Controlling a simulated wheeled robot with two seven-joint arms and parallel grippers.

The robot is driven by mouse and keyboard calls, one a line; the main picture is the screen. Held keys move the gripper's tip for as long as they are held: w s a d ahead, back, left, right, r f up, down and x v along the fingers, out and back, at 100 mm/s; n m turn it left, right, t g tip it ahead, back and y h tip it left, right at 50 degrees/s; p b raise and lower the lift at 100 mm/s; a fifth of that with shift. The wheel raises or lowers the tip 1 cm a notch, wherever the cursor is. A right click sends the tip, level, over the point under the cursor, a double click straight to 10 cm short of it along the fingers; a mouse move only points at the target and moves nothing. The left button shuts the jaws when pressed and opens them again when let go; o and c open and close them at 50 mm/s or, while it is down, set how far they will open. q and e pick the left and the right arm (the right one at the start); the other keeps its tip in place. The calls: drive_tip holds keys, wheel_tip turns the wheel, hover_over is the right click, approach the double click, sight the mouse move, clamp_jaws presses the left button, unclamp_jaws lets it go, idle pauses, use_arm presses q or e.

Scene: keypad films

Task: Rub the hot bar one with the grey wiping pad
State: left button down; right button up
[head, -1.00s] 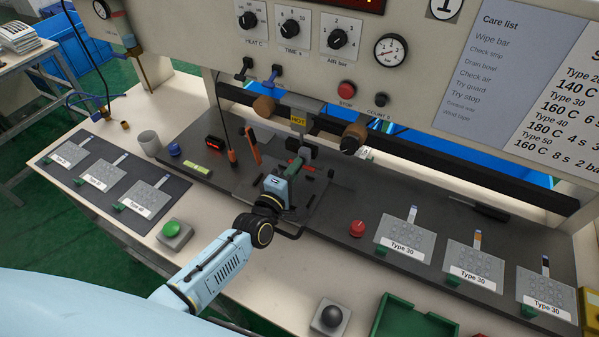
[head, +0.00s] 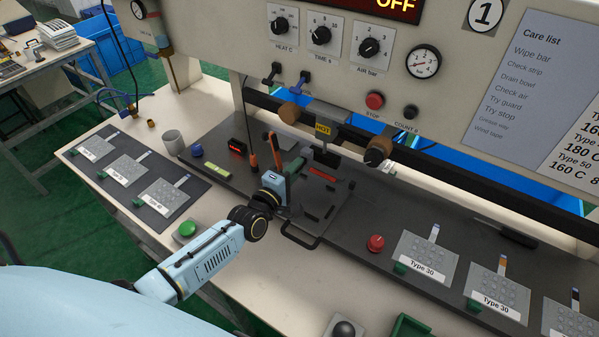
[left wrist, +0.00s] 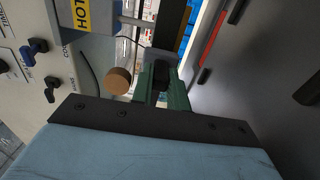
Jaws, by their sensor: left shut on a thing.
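The hot bar (head: 327,157) is a dark block under a metal bracket with a yellow HOT label, below the panel marked 1. The label's bracket also shows at the top left of the left wrist view (left wrist: 100,14). My left gripper (head: 295,170) is in front and to the left of the bar, apart from it in the picture. It is shut on a small dark thing (left wrist: 162,68), seen between green finger pieces in the left wrist view. This looks like the grey wiping pad, but most of it is hidden. My right gripper is not in view.
An orange upright handle (head: 273,148) and a dark corded tool (head: 252,158) stand left of the gripper. A red button (head: 375,243) and Type 30 films (head: 425,258) lie to the right. A grey cup (head: 173,141) and a green button (head: 187,229) are left.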

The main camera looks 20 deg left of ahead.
use_arm(q)
drive_tip(key=shift+a+r, duration=0.1)
drive_tip(key=shift+r, duration=0.05)
drive_tip(key=shift+s+a+p, duration=0.1)
drive_tip(key=shift+s+p, duration=0.4)
drive_tip(key=shift+s, duration=0.15)
drive_tip(key=shift+s+a+p, duration=0.1)
drive_tip(key=shift+s+p, duration=0.25)
drive_tip(key=shift+s, duration=0.6)
drive_tip(key=shift+s+a+p, duration=0.15)
drive_tip(key=shift+s+p, duration=0.3)
drive_tip(key=shift+s, duration=0.9)
drive_tip(key=shift+s+a+p, duration=0.2)
drive_tip(key=shift+s+p, duration=0.3)
drive_tip(key=shift+s, duration=1)
